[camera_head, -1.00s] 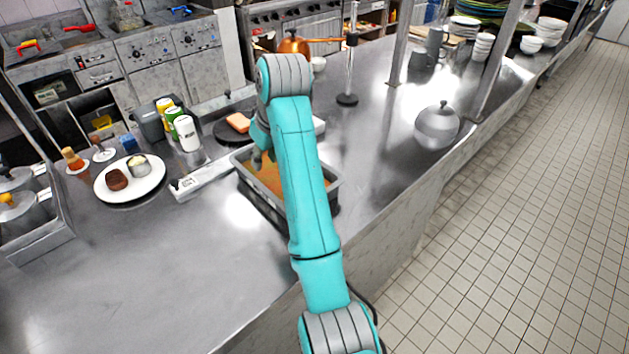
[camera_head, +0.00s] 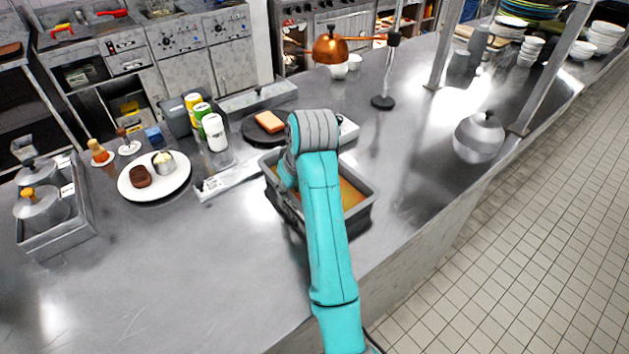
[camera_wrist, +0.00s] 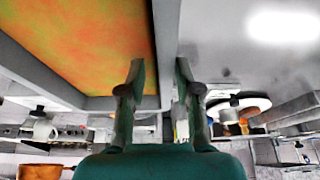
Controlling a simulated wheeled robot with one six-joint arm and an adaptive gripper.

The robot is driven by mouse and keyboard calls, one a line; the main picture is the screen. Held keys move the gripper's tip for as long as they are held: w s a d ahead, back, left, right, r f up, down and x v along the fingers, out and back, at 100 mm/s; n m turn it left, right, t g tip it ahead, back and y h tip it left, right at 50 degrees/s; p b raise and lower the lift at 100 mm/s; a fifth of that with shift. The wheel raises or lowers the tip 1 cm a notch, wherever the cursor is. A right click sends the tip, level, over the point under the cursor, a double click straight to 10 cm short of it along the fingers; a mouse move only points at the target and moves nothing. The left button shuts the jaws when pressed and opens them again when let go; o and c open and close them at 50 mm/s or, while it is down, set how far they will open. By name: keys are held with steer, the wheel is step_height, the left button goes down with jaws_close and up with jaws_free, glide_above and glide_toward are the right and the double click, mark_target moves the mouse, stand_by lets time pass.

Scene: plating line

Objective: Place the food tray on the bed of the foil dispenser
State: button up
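The food tray (camera_head: 362,217), a deep grey pan with orange-brown food in it, sits on the steel counter, partly hidden by my arm. My gripper (camera_wrist: 160,68) is at the tray's left wall in the head view, where my arm mostly hides it. In the wrist view, its two dark fingers straddle the grey tray wall (camera_wrist: 166,40), one on the food side and one outside. The fingers are apart, and a narrow gap shows beside the left finger. A long low grey unit (camera_head: 228,181), which looks like the foil dispenser, lies just left of the tray; its bed is hard to make out.
A white plate (camera_head: 153,191) with food and several cans (camera_head: 213,130) stand to the left. A black round plate (camera_head: 252,130) with an orange slab is behind the tray. A heat lamp (camera_head: 330,47) stands farther back. A lidded pot (camera_head: 479,137) is at right. Front-left counter is clear.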

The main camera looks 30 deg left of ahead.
steer(key=shift+a+f, duration=0.1)
steer(key=shift+f, duration=0.25)
steer(key=c, duration=0.6)
jaws_close()
steer(key=shift+r, duration=0.1)
